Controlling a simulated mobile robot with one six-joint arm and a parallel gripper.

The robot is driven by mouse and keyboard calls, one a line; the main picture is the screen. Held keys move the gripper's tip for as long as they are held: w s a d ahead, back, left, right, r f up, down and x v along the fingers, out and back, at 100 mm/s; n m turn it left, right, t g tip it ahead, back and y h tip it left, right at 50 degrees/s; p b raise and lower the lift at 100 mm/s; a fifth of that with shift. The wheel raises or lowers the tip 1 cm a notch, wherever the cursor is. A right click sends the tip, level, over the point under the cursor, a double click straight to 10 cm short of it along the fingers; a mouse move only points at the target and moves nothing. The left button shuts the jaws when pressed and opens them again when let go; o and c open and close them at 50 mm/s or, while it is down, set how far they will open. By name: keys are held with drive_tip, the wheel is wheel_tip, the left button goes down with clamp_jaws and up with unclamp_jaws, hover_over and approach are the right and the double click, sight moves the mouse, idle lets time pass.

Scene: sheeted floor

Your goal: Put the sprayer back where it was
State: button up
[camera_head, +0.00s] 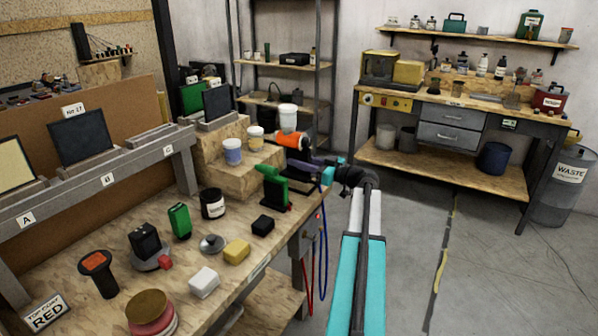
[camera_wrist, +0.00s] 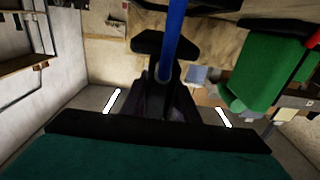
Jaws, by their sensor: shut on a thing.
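The sprayer (camera_head: 291,139) has an orange body with a white cup on top. In the head view it is held upright just above the far right end of the workbench, past the raised wooden block. My gripper (camera_head: 306,159) is shut on its lower part; the fingers are small and partly hidden there. In the wrist view a blue hose (camera_wrist: 177,30) runs down to a dark part in the middle, probably the sprayer's handle. The orange body and cup do not show in the wrist view.
A green tool (camera_head: 275,187) stands on the workbench (camera_head: 105,275) close below my gripper. Two tubs (camera_head: 232,152) stand on the wooden block (camera_head: 209,170). Red and blue hoses (camera_head: 322,245) hang at the bench's right edge. The floor (camera_head: 410,255) to the right is open.

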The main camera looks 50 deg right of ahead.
sight(299, 174)
drive_tip(key=shift+f, duration=1.75)
drive_tip(key=o, duration=0.7)
drive_tip(key=shift+f, duration=0.15)
drive_tip(key=shift+c, duration=0.2)
drive_tip(key=b+v, duration=0.1)
drive_tip(key=v, duration=1.1)
drive_tip(key=shift+b, duration=0.4)
drive_tip(key=shift+s, duration=0.15)
